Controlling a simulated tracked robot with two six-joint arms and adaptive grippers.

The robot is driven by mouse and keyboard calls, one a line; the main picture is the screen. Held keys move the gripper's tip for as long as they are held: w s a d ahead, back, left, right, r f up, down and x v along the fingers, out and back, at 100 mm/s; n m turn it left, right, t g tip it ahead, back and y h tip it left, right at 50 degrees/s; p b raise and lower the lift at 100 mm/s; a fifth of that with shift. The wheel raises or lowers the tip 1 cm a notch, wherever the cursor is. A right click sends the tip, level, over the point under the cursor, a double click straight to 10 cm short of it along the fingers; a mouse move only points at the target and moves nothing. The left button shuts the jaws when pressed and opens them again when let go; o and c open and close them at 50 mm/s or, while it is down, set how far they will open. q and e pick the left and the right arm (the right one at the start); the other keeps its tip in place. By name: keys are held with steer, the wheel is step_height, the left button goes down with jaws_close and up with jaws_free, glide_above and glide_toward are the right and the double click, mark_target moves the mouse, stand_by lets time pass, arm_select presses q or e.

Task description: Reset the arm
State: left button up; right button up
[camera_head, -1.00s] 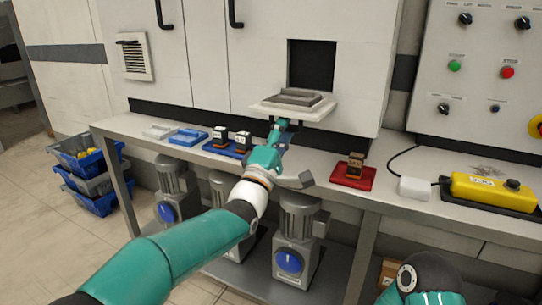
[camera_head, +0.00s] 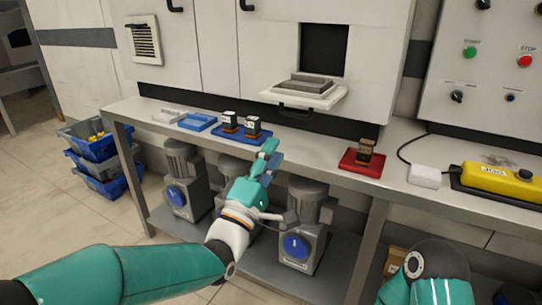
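My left arm comes in from the lower left. Its gripper (camera_head: 270,150) is in front of the bench's front edge, just right of the blue tray with two small dark-and-white blocks. The fingers are small and seen from behind, so I cannot tell whether they are open or shut. No object shows in them. Part of my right arm (camera_head: 430,275) shows at the lower right; its gripper is out of view.
On the bench (camera_head: 310,150) stand a blue tray (camera_head: 236,134), two blocks (camera_head: 252,127), a red tray (camera_head: 350,164) with a dark block (camera_head: 364,152), and a yellow control box (camera_head: 495,180). A shelf (camera_head: 325,100) juts from the cabinet opening. Motors (camera_head: 303,220) stand below; crates (camera_head: 98,150) are at left.

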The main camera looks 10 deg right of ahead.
arm_select(q)
steer(key=w+a+f+n+g+y, duration=0.1)
steer(key=w+a+f+n+y, duration=0.2)
steer(key=a+f, duration=0.6)
steer(key=w+a+f+n+g+y, duration=0.1)
steer(key=w+a+f+y, duration=0.35)
steer(key=f, duration=0.85)
steer(key=s+a+f+g+y, duration=0.1)
steer(key=s+a+f+g, duration=0.15)
steer(key=f, duration=0.35)
steer(key=s+a+f+g+y+p, duration=0.1)
steer(key=s+a+f, duration=0.2)
steer(key=f, duration=0.2)
steer(key=s+a+f+g+y, duration=0.1)
steer(key=s+a+f, duration=0.15)
steer(key=f, duration=0.35)
steer(key=s+a+f+m+g, duration=0.1)
steer(key=s+f+m+g, duration=0.25)
steer(key=s+f, duration=0.5)
steer(key=s+f+m+g, duration=0.2)
steer(key=s+f+g, duration=0.25)
steer(key=s, duration=0.65)
steer(key=s+d+f+m+g, duration=0.1)
steer(key=s+m+g, duration=0.3)
steer(key=s+m, duration=0.4)
step_height(320, 180, up, 38)
steer(key=s+p, duration=0.1)
steer(key=p, duration=3.7)
steer(key=shift+d+n, duration=0.2)
steer(key=shift+n, duration=0.25)
